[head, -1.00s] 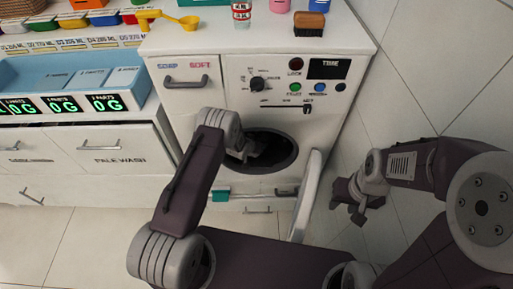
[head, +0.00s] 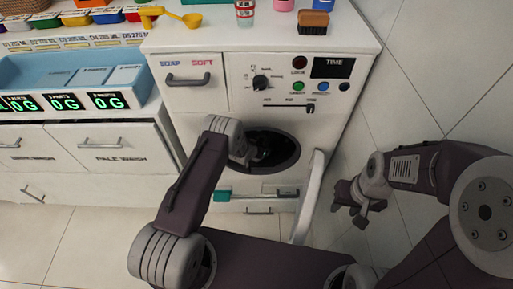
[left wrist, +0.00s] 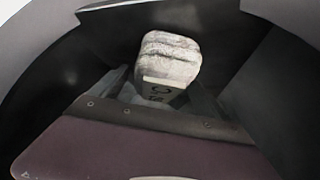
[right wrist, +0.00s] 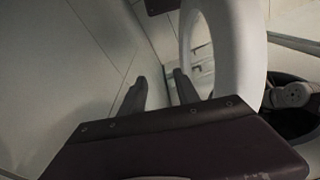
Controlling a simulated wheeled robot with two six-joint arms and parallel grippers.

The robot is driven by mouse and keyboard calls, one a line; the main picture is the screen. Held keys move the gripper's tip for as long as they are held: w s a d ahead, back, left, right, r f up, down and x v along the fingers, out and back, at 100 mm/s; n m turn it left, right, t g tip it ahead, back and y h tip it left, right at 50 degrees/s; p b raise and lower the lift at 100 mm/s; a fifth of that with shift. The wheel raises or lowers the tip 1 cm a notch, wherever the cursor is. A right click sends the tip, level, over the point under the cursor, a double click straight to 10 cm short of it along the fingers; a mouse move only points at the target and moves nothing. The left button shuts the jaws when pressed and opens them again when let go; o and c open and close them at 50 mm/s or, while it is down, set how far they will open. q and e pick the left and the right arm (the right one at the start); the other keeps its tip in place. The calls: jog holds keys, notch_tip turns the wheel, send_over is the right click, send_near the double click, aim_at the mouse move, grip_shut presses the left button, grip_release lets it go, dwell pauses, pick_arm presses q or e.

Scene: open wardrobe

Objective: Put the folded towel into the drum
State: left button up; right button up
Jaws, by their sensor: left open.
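The drum (head: 288,152) is the dark round opening in the front of the white washing machine. My left gripper (head: 263,154) is inside it, partly hidden by my wrist and the shade. In the left wrist view, a pale, mottled block that looks like the folded towel (left wrist: 171,58) lies inside the dark drum, ahead of my fingers. A light label with dark marks shows on its near end. The left fingers stand apart, though contact with the towel is hard to judge. My right gripper (head: 354,208) hangs open and empty to the right of the machine door.
The round door (head: 309,196) stands open to the right of the drum, close to my right gripper. A drawer (head: 188,80) is at the machine's upper left. A bottle (head: 245,12) and brush (head: 313,22) stand on top. A blue tray (head: 60,72) is left.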

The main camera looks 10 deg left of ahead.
pick_arm(q)
jog(key=p+v, duration=0.3)
jog(key=v, duration=0.9)
